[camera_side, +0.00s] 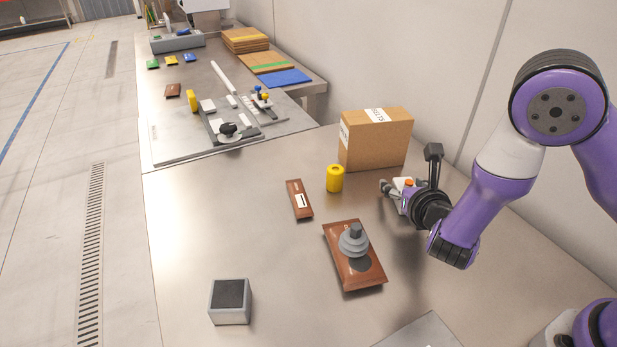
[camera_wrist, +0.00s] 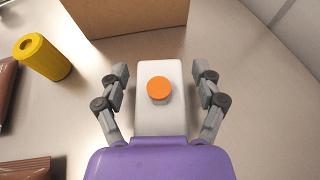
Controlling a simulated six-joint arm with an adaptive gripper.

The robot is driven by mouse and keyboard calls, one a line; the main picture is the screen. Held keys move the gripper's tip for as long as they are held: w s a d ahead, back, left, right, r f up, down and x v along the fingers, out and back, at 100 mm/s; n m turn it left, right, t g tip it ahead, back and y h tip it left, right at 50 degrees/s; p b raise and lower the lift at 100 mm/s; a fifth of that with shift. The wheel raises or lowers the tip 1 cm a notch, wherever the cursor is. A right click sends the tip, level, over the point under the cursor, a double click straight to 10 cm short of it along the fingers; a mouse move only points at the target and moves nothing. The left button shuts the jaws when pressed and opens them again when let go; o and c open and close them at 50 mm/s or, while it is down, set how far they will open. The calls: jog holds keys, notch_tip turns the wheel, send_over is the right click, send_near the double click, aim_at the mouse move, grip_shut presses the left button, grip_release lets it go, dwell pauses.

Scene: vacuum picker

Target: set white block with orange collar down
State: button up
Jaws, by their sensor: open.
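The white block (camera_wrist: 172,118) with an orange round collar (camera_wrist: 159,88) on top lies between my gripper's fingers in the wrist view. My gripper (camera_wrist: 161,74) is open, with one finger on each side of the block and a narrow gap at both sides. In the side view the white block (camera_side: 402,183) shows only in part, behind my gripper (camera_side: 393,194), low over the metal table in front of the cardboard box. Its underside is hidden, so I cannot tell for sure whether it touches the table.
The cardboard box (camera_side: 375,145) stands just beyond the block. A yellow cylinder (camera_side: 335,179) stands left of my gripper. Brown packets lie nearby, one (camera_side: 298,200) flat and one (camera_side: 364,278) under a grey suction-cup-like piece (camera_side: 354,241).

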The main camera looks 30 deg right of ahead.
jog(key=shift+r, duration=0.2)
jog(key=v, duration=0.6)
jog(key=shift+s+a+r, duration=0.1)
jog(key=shift+s+a, duration=0.15)
jog(key=shift+s, duration=0.05)
jog(key=shift+s+r, duration=0.15)
jog(key=shift+s, duration=0.1)
jog(key=d+m+g, duration=0.1)
jog(key=m, duration=0.2)
jog(key=s+d+r+m+g+h, duration=0.1)
jog(key=d+m, duration=0.1)
jog(key=m, duration=0.2)
jog(key=d+r+m+g+h, duration=0.1)
jog(key=m, duration=0.2)
jog(key=shift+s+d+m+g, duration=0.3)
jog(key=s+a+r+m+g+y, duration=0.2)
jog(key=s+r+m+y, duration=0.5)
jog(key=m, duration=1.3)
jog(key=s+r+g, duration=0.1)
jog(key=s+r, duration=0.2)
jog(key=r, duration=0.2)
jog(key=shift+s+m, duration=0.2)
jog(key=shift+m, duration=0.2)
